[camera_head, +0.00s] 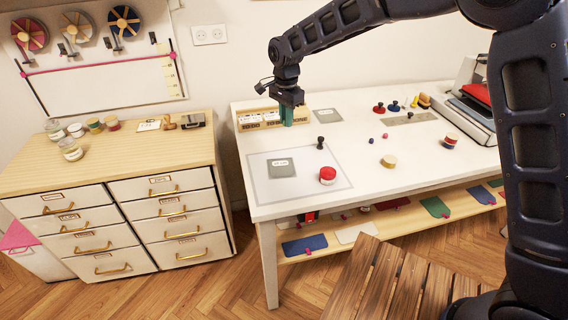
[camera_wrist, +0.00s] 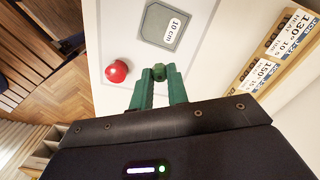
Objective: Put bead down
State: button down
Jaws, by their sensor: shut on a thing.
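My gripper (camera_head: 288,122) has green fingers and hangs over the back left of the white table (camera_head: 350,150), in front of a wooden rack. The bead cannot be made out in the head view. A grey square labelled "10 cm" (camera_wrist: 166,24) lies ahead of the fingertips in the wrist view; a labelled grey square (camera_head: 282,168) also shows on the pale mat (camera_head: 262,187) in the head view.
A red-topped object (camera_head: 327,175) and a black knobbed piece (camera_head: 320,143) stand near the mat. The rack with labelled cards (camera_head: 260,119) stands along the back edge.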

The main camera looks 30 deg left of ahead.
aim_at(286, 167)
notch_tip(286, 167, down, 18)
jog(key=shift+r, duration=0.2)
dwell(0.4)
jog(key=shift+f, duration=0.1)
jog(key=c, duration=1.4)
grip_release()
jog(key=shift+o, duration=0.2)
notch_tip(286, 167, up, 12)
